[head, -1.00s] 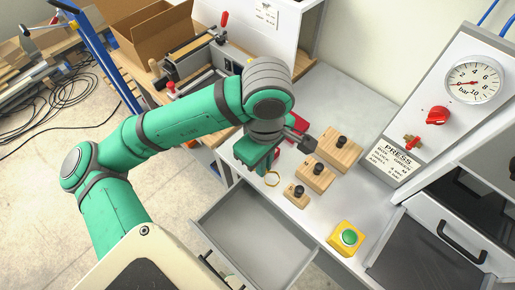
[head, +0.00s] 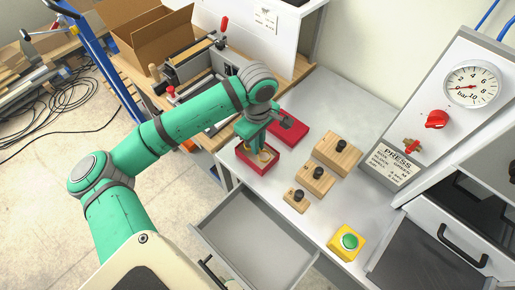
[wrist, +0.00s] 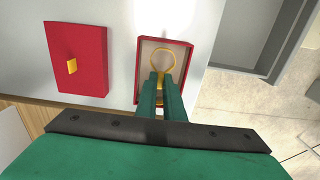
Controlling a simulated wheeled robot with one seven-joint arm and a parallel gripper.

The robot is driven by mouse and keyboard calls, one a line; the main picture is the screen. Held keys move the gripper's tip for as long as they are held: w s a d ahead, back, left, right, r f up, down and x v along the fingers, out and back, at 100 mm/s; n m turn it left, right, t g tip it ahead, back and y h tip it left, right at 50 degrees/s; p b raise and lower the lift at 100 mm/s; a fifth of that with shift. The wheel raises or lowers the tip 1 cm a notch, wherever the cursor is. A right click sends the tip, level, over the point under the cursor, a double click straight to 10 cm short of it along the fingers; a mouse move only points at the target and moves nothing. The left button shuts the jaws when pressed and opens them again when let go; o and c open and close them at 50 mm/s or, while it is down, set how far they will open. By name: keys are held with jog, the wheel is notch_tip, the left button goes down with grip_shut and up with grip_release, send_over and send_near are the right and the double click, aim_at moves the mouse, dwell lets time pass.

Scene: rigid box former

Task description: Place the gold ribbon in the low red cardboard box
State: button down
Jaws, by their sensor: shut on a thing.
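The low red cardboard box (head: 254,167) stands open near the left edge of the grey bench; it also shows in the wrist view (wrist: 190,62), with a pale inside. My gripper (head: 256,148) is over the box, its fingers pointing down into it; they also show in the wrist view (wrist: 161,82). It is shut on the gold ribbon (head: 265,156), whose loop (wrist: 163,50) lies within the box's outline. The fingers hide the ribbon's lower part and the near end of the box. I cannot tell whether the ribbon touches the box floor.
A flat red lid-like piece (head: 290,131) with a gold tab (wrist: 72,66) lies beside the box. Several wooden blocks with black knobs (head: 338,152) stand to the right. An open drawer (head: 250,235) juts out in front. A yellow green-button box (head: 346,243) stands near the front.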

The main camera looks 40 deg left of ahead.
jog(key=shift+f, duration=1.3)
jog(key=shift+f, duration=0.15)
jog(key=c, duration=1.9)
grip_release()
jog(key=shift+o, duration=0.2)
notch_tip(320, 180, up, 11)
jog(key=shift+d+r, duration=0.1)
jog(key=shift+r, duration=0.6)
